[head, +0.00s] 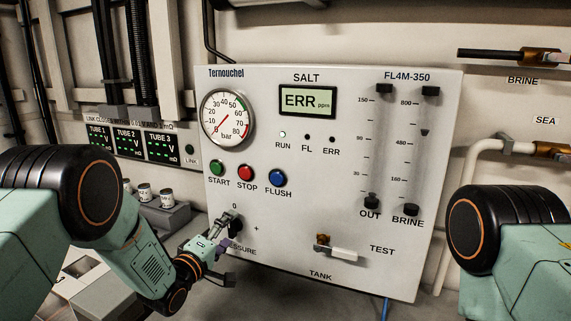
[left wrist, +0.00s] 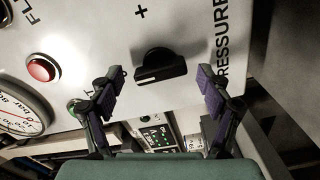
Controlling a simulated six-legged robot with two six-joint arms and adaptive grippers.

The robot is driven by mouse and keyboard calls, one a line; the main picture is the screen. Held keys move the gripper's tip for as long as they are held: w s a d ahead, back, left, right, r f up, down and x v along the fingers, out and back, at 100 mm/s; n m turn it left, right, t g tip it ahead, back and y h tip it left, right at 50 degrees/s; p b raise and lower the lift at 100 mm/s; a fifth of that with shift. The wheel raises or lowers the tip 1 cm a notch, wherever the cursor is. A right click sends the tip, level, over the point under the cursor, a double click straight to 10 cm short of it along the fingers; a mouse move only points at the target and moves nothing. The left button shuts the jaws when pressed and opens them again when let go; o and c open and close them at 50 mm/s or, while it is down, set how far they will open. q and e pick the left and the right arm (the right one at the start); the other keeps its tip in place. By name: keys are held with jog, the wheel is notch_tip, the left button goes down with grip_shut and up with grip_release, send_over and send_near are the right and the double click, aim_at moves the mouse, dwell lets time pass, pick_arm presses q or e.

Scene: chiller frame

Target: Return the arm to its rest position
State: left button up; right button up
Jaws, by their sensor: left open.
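My left arm comes in from the left in the head view. Its left gripper (head: 222,257) is at the lower left of the white panel (head: 350,210), by the black PRESSURE knob (head: 236,228). In the left wrist view the two purple-padded fingers of the left gripper (left wrist: 158,78) are spread wide and empty. The knob (left wrist: 160,66) shows beyond and between them, with gaps on both sides. The gripper partly covers the PRESSURE label in the head view. A link of my right arm shows at the right edge; its gripper is out of view.
The panel carries a gauge (head: 227,118), a display (head: 308,101) reading ERR, a red STOP button (head: 246,173) and a TEST valve (head: 338,252). The RUN light is lit. A grey block (head: 168,213) with small cups stands left of the panel. Pipes (head: 497,145) run at the right.

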pick_arm(q)
jog(key=m, duration=0.3)
jog(key=m+b, duration=0.1)
jog(key=m, duration=0.4)
jog(key=shift+d+m, duration=0.1)
jog(key=shift+m, duration=0.3)
jog(key=m+b, duration=0.1)
jog(key=m, duration=0.2)
jog(key=shift+m+b, duration=0.35)
jog(key=shift+m, duration=1.65)
